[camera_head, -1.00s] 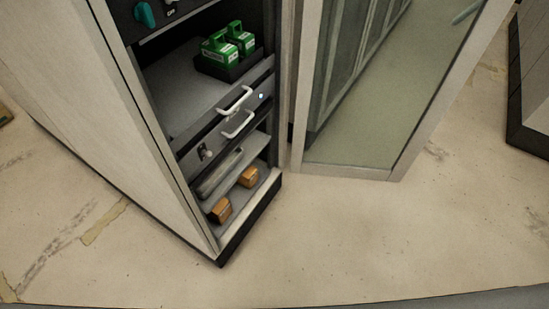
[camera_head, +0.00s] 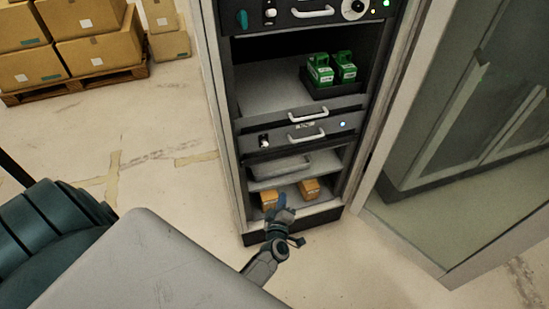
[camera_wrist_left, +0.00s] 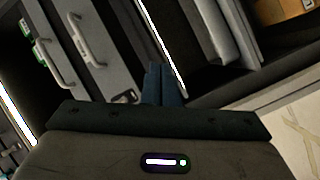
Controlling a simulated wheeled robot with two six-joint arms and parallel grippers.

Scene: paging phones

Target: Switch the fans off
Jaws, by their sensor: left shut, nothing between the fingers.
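An open rack cabinet holds dark panel units. The upper panel (camera_head: 292,18) has a teal knob (camera_head: 242,19), a small switch (camera_head: 270,13), a white handle and a round dial (camera_head: 353,9). I cannot read which control is for fans; no fan shows clearly. My left gripper (camera_head: 281,207) appears in front of the bottom shelf. In the left wrist view its fingers (camera_wrist_left: 161,84) are shut and empty, with drawer handles (camera_wrist_left: 86,40) to their left.
Green boxes (camera_head: 320,72) sit in a tray on the middle shelf. Small orange-brown boxes (camera_head: 310,188) are on the bottom shelf. A glass door (camera_head: 480,150) stands open at right. Cartons on a pallet (camera_head: 75,84) stand at back left. Floor left of the cabinet is clear.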

